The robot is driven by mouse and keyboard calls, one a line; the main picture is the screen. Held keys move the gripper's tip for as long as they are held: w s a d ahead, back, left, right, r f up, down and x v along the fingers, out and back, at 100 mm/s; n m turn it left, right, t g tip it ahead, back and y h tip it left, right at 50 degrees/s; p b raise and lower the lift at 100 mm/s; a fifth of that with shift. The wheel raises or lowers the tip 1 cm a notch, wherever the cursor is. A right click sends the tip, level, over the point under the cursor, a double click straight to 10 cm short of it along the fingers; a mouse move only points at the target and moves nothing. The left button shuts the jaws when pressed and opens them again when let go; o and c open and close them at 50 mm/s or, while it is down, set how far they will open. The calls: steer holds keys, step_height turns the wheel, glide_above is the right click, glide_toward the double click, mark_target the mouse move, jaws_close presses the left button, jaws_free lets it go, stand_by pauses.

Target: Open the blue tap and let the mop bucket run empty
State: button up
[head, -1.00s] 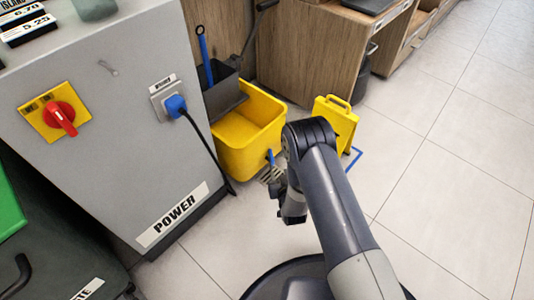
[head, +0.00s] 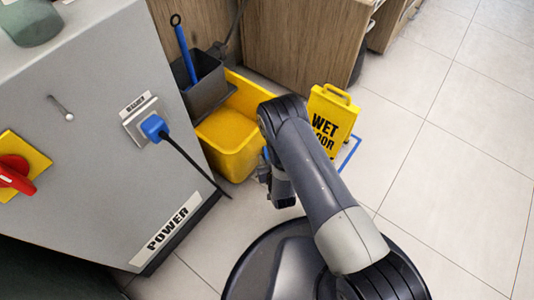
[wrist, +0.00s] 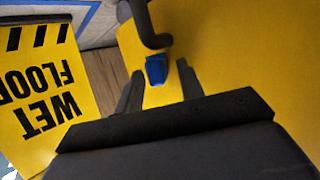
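The yellow mop bucket (head: 226,140) stands on the floor beside the grey cabinet, with a dark wringer (head: 205,85) on it. In the wrist view the bucket's yellow wall (wrist: 225,45) fills much of the picture. The blue tap (wrist: 156,69) shows there with a dark curved part over it. My gripper (wrist: 158,82) is open, its two dark fingers apart on either side below the tap, with nothing between them. I cannot tell how far the tap is from the fingertips. In the head view my gripper (head: 275,190) is low by the bucket, and my arm hides most of the tap.
A yellow wet-floor sign (head: 332,118) stands right of the bucket, also close in the wrist view (wrist: 38,88). The grey cabinet (head: 95,120) is at left, with a blue plug (head: 154,127) and a black cable hanging down. Open tiled floor (head: 455,140) lies right.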

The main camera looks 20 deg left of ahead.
jaws_close()
stand_by(0.3)
steer(key=shift+w+d+n+y, duration=0.1)
steer(key=shift+d+n+y, duration=0.05)
steer(key=shift+n+y, duration=0.15)
steer(key=shift+w+d+n+g+y, duration=0.1)
steer(key=shift+w+n+g+y, duration=0.05)
steer(key=shift+n+g+y, duration=0.85)
steer(key=shift+w+d+n+g+y, duration=0.15)
steer(key=shift+n+g+y, duration=0.5)
steer(key=shift+n+g, duration=0.5)
steer(key=shift+w+d+n+g+y, duration=0.1)
steer(key=shift+w+n+g+y, duration=0.05)
steer(key=shift+n+g+y, duration=0.9)
steer(key=shift+n, duration=0.3)
jaws_free()
